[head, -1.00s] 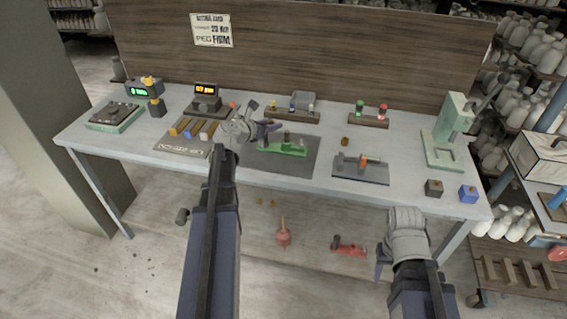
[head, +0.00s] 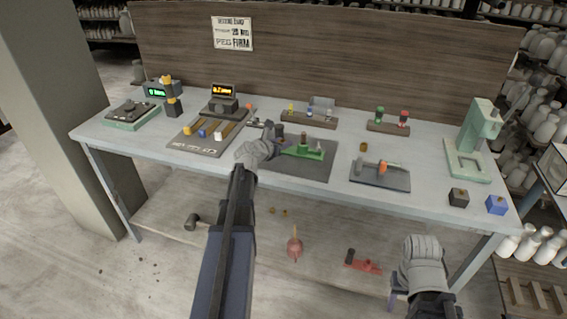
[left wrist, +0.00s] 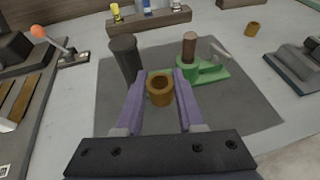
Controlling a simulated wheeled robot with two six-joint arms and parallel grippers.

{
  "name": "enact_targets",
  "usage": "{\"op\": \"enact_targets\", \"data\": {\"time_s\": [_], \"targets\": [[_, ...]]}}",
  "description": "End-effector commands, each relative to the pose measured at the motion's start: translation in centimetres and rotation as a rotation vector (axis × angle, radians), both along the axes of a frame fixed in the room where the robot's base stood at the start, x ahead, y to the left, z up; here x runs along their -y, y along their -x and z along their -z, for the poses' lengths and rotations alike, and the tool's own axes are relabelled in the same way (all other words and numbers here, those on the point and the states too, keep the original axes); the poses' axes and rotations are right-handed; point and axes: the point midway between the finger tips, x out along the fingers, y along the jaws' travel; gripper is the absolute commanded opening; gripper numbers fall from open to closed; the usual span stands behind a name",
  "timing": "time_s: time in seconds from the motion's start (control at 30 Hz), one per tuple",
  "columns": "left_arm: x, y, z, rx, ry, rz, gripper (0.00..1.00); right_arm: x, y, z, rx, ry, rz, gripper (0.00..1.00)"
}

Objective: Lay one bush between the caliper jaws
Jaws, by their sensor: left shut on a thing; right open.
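A brown ring-shaped bush (left wrist: 160,90) is between the purple fingers of my left gripper (left wrist: 160,79) in the left wrist view. The fingers are shut on it above the grey mat. In the head view my left gripper (head: 272,136) is over the mat's left part, and the bush is hidden. A second small brown bush (head: 364,147) stands on the table right of the mat. A dark plate carrying a grey bar and an orange part (head: 380,173) lies further right; I cannot tell if it is the caliper. My right gripper (head: 397,294) is open, low before the table.
On the grey mat (head: 318,173) stand a green fixture (head: 305,153) with a brown peg and a dark cylinder (left wrist: 124,58). A tray of bars (head: 190,147) lies left. A pale green press (head: 470,150) and two small blocks are at the right. The table's front strip is clear.

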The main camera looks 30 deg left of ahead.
Motion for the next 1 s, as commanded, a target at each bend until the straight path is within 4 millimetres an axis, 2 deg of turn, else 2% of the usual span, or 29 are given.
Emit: {"op": "enact_targets", "data": {"time_s": [0.03, 0.37, 0.67, 1.0], "targets": [[0.0, 0.0, 1.5, 0.0, 0.0, 0.0, 0.0, 0.0, 0.0, 1.5, 0.0, 0.0, 0.0, 0.5], [0.0, 0.0, 2.3, 0.0, 0.0, 0.0, 0.0, 0.0, 0.0, 2.3, 0.0, 0.0, 0.0, 0.5], [0.0, 0.0, 5.7, 0.0, 0.0, 0.0, 0.0, 0.0, 0.0, 5.7, 0.0, 0.0, -0.001, 0.5], [0.0, 0.0, 5.6, 0.0, 0.0, 0.0, 0.0, 0.0, 0.0, 5.6, 0.0, 0.0, -0.001, 0.5]]}}
